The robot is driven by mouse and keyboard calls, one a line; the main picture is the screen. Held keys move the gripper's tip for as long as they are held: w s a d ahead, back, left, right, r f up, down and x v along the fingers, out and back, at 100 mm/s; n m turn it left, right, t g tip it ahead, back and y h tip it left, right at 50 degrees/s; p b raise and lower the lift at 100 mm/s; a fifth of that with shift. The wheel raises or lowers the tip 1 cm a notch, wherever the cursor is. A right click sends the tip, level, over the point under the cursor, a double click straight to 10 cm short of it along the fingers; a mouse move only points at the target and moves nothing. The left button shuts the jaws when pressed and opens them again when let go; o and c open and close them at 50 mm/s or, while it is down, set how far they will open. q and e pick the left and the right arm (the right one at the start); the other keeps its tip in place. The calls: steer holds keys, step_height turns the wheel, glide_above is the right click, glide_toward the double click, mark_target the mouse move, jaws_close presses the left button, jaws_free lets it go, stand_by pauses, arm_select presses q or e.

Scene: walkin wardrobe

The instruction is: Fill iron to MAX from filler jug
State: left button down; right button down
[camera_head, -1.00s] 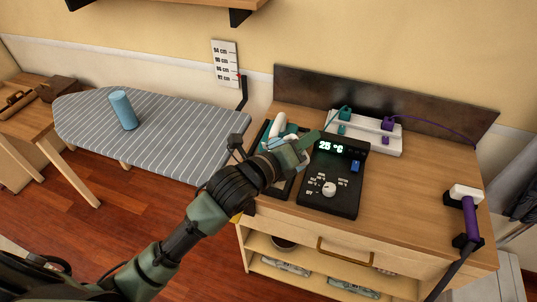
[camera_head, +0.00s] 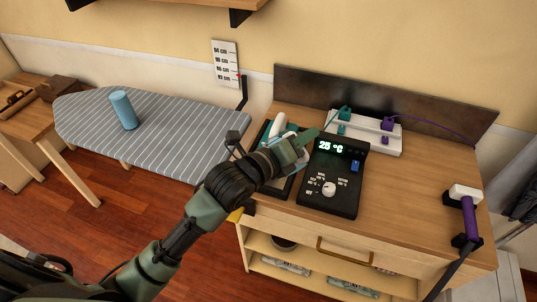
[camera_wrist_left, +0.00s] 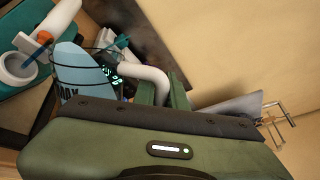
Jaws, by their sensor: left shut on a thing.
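My left gripper (camera_head: 302,143) is above the left part of the wooden cabinet top. In the left wrist view its green fingers (camera_wrist_left: 165,92) are shut on the white curved handle (camera_wrist_left: 146,74) of a light-blue vessel, which looks like the filler jug (camera_wrist_left: 82,66). Part of a dark marking shows on it; its water level cannot be read. A teal and white thing, apparently the iron (camera_wrist_left: 32,42), lies beside the jug with a round white opening (camera_wrist_left: 18,68) and an orange part. In the head view its white part (camera_head: 278,124) shows behind my gripper. My right gripper is not in view.
A black control panel (camera_head: 343,185) reading 25 °C is close right of my gripper. A white rack (camera_head: 362,131) with teal and purple plugs stands behind. A purple-handled device (camera_head: 470,215) is at the right edge. A striped ironing board (camera_head: 170,140) carries a blue cylinder (camera_head: 123,109).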

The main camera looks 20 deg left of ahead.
arm_select(q)
steer(key=shift+w+a+n, duration=0.35)
steer(key=shift+a+n, duration=0.2)
steer(key=shift+n, duration=0.35)
stand_by(2.9)
steer(key=shift+s+d+r+m, duration=0.15)
steer(key=shift+s+d+m, duration=0.1)
steer(key=shift+m, duration=0.15)
steer(key=shift+s+d+f+m+b, duration=0.2)
steer(key=shift+d+f+m+b, duration=0.1)
steer(key=shift+d+f+m, duration=0.4)
steer(key=shift+s+a+m, duration=0.1)
steer(key=shift+m, duration=0.2)
steer(key=shift+r, duration=0.1)
steer(key=shift+s+d+f+m+t+b, duration=0.1)
steer(key=shift+d+f+m+t+b, duration=0.1)
steer(key=shift+f, duration=0.15)
steer(key=shift+s+d+f+m+t+b, duration=0.1)
steer(key=shift+f+m+b, duration=0.1)
steer(key=shift+f, duration=0.1)
steer(key=shift+s+d+f+m+t+y+b, duration=0.1)
steer(key=shift+s+d+f+m+t+b, duration=0.15)
steer(key=shift+s+d+f+m+b, duration=0.7)
steer(key=shift+s+d+f+m+t+y+b, duration=0.1)
steer(key=shift+s+d+f+m+t+b, duration=0.25)
steer(key=shift+d+f+m+b, duration=1.05)
steer(key=shift+s+d+f+m+t+y+b, duration=0.15)
steer(key=shift+s+d+f+m+b, duration=0.45)
steer(key=shift+f+m, duration=1.1)
